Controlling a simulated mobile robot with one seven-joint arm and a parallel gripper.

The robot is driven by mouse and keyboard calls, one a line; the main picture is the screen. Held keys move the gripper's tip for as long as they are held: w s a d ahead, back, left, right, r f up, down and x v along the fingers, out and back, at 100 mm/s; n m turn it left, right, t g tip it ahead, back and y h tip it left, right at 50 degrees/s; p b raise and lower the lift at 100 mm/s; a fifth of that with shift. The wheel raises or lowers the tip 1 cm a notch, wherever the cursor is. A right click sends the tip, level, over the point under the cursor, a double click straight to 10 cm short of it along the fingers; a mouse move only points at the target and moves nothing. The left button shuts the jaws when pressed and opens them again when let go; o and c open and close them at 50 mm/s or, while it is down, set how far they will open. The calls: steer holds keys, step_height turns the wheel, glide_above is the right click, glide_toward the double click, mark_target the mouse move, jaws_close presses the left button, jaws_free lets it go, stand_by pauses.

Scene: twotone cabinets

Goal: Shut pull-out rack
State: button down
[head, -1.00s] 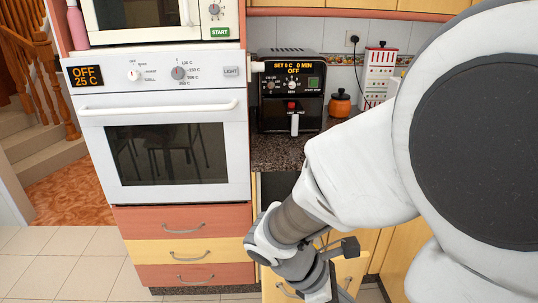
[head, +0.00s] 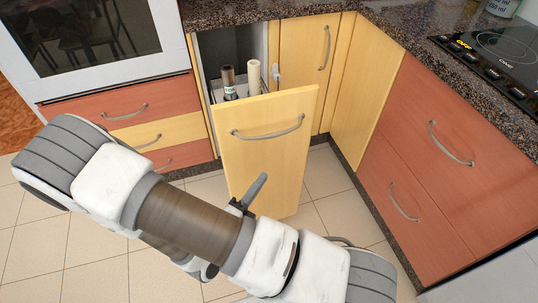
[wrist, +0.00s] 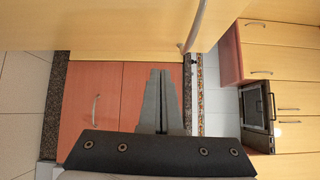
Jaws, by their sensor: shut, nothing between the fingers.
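The pull-out rack (head: 267,160) stands out from the cabinet row in the head view, with a yellow front panel and a curved grey handle (head: 268,131). Its open top shows bottles or jars inside, a dark one (head: 228,82) and a pale one (head: 253,77). My gripper (head: 262,178) is low in front of the panel in the head view, mostly hidden by my wrist. In the wrist view its two grey fingers (wrist: 160,72) are together and empty. A yellow panel (wrist: 90,25) with a handle lies beyond the fingertips; I cannot tell whether they touch.
An oven stack with red and yellow drawers (head: 110,105) stands left of the rack. Yellow doors (head: 305,65) and red drawers (head: 440,160) form the corner to the right, under a dark counter with a cooktop (head: 500,50). Tiled floor (head: 70,240) is free in front.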

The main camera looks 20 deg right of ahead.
steer(key=f+n, duration=0.1)
steer(key=b, duration=0.3)
glide_toward(276, 138)
steer(key=d, duration=0.4)
steer(key=w, duration=0.1)
steer(key=w+b, duration=0.1)
steer(key=shift+w+d+f+t, duration=0.1)
steer(key=shift+w+d+t, duration=0.2)
steer(key=shift+d+t, duration=0.1)
steer(key=shift+w, duration=0.6)
steer(key=shift+w, duration=0.1)
